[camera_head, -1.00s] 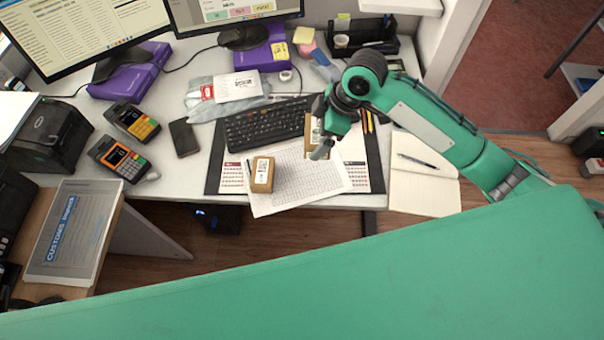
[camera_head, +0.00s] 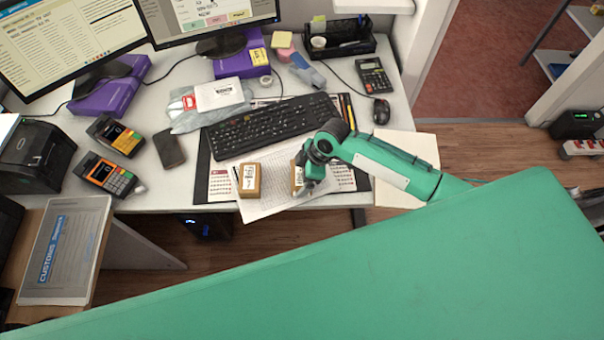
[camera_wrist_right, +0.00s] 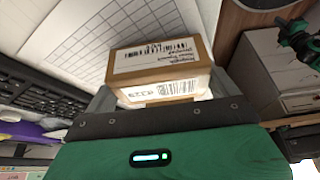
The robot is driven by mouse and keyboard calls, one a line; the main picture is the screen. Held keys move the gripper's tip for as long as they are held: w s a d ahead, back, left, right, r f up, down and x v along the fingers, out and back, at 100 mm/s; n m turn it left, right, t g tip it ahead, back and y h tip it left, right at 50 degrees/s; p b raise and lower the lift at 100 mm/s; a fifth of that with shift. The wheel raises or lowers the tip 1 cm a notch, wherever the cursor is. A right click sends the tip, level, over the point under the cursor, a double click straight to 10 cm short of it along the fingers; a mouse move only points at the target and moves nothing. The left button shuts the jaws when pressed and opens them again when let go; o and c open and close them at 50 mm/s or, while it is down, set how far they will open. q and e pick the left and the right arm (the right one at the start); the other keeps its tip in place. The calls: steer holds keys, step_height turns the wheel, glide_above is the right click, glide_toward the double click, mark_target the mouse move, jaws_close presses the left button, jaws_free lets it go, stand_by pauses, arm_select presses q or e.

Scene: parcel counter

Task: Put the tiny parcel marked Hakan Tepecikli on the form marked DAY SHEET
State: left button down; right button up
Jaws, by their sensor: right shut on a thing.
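My right gripper (camera_head: 308,184) is shut on a small brown parcel with a white label (camera_head: 297,176). In the right wrist view the parcel (camera_wrist_right: 160,68) sits between the two fingers (camera_wrist_right: 162,98), its barcode label upside down and its name too small to read surely. The parcel is over the right part of a white gridded form (camera_head: 272,202); I cannot tell whether it touches the paper. The form's heading is not readable. A second brown parcel (camera_head: 249,181) stands on the form's left part.
The form lies over a dark desk mat (camera_head: 201,180), with a keyboard (camera_head: 268,125) behind it. A phone (camera_head: 168,148) and card terminals (camera_head: 105,175) are at the left.

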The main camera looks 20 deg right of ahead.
steer(key=shift+f, duration=0.4)
steer(key=shift+f, duration=0.15)
steer(key=o, duration=0.8)
steer(key=b+v, duration=0.1)
steer(key=v, duration=1.1)
